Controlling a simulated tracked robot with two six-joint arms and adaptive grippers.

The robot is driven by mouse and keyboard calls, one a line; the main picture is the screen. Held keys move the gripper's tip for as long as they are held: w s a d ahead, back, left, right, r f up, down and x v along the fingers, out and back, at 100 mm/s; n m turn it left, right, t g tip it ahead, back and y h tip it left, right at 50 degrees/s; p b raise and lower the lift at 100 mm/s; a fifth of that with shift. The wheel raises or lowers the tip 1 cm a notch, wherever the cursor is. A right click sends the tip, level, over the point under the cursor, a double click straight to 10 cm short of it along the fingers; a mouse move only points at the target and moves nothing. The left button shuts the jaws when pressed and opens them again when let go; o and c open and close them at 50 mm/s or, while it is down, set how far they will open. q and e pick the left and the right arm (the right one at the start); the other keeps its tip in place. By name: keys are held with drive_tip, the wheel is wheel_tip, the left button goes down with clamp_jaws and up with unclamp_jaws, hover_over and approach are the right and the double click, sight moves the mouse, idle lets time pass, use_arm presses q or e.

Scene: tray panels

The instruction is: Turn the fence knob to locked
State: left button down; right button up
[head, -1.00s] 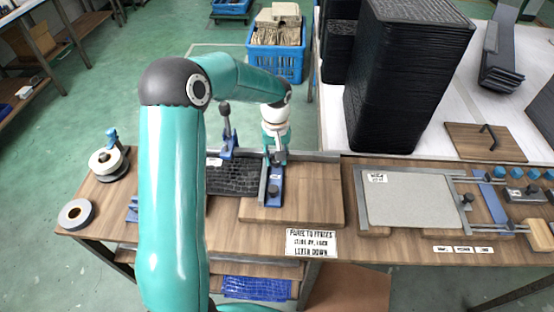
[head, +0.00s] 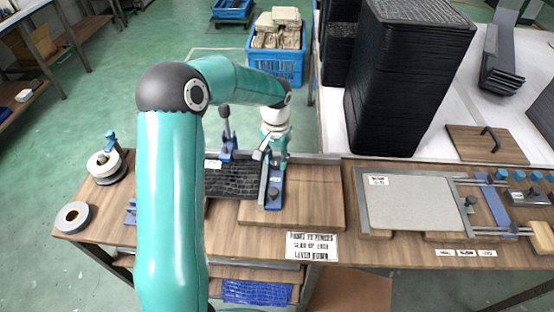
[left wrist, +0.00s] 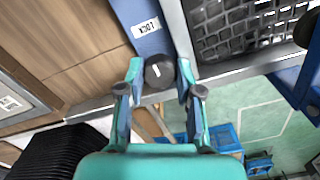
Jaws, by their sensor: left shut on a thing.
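The fence knob (left wrist: 159,72) is a dark round knob with a short white mark, beside a blue block (left wrist: 150,40) with a "LOCK" label, upside down in the left wrist view. My left gripper (left wrist: 157,78) has a finger on each side of the knob and is shut on it. In the head view my left gripper (head: 271,163) comes down at the far end of the blue block (head: 274,190), hiding the knob. A grey metal fence (head: 263,185) runs along the block's left side. My right gripper is not in view.
A black textured panel (head: 232,184) lies left of the fence. A blue clamp with a dark handle (head: 226,125) stands behind it. A wooden board (head: 310,208) lies right of the block. Tall black stacked trays (head: 405,85) stand at the back right.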

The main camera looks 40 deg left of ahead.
sight(276, 160)
use_arm(q)
drive_tip(key=shift+w+a+r, duration=0.1)
drive_tip(key=shift+w+r, duration=0.1)
drive_tip(key=c, duration=0.9)
unclamp_jaws()
drive_tip(key=shift+c, duration=0.2)
drive_tip(key=shift+o, duration=0.9)
drive_tip(key=shift+s+f, duration=0.1)
drive_tip(key=shift+f, duration=0.05)
wheel_tip(276, 160, up, 12)
